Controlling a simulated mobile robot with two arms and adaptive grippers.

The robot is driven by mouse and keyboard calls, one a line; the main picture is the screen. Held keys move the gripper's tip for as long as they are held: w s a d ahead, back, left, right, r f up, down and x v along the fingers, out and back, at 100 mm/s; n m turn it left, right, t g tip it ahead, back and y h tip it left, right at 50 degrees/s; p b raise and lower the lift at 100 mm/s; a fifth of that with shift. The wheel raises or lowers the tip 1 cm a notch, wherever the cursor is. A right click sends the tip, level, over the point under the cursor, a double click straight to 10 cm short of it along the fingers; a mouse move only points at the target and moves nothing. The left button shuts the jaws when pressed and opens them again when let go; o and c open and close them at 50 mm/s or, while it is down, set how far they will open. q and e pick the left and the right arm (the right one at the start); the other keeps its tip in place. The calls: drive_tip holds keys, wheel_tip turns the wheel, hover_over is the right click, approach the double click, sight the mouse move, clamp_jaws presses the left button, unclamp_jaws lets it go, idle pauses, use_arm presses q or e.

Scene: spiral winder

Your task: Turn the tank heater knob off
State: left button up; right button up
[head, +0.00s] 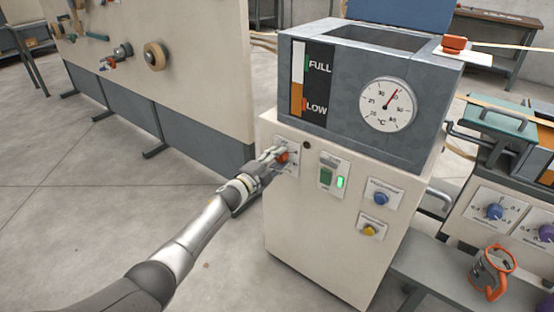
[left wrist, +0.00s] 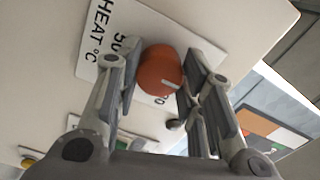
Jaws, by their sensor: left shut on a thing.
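The tank heater knob (left wrist: 160,72) is a round orange-red knob with a white mark, on a white plate (left wrist: 97,45) printed HEAT °C. In the head view the knob (head: 282,157) shows partly behind my left gripper (head: 277,156), at the upper left of the cabinet front. My left gripper (left wrist: 157,85) has its two fingers on either side of the knob, shut on it. The white mark points to the lower right in the left wrist view. The plate's numbers are partly hidden. My right gripper is not in view.
The cream cabinet (head: 330,245) carries a grey tank with a dial (head: 388,104) and a FULL/LOW gauge (head: 310,85). Beside the knob is a green lit switch (head: 328,177), then a blue button (head: 381,197) and a yellow button (head: 370,231). Open floor (head: 90,200) lies to the left.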

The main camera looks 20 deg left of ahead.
use_arm(q)
drive_tip(key=o, duration=1)
drive_tip(key=shift+o, duration=0.2)
drive_tip(key=shift+a, duration=0.1)
drive_tip(key=v, duration=1.2)
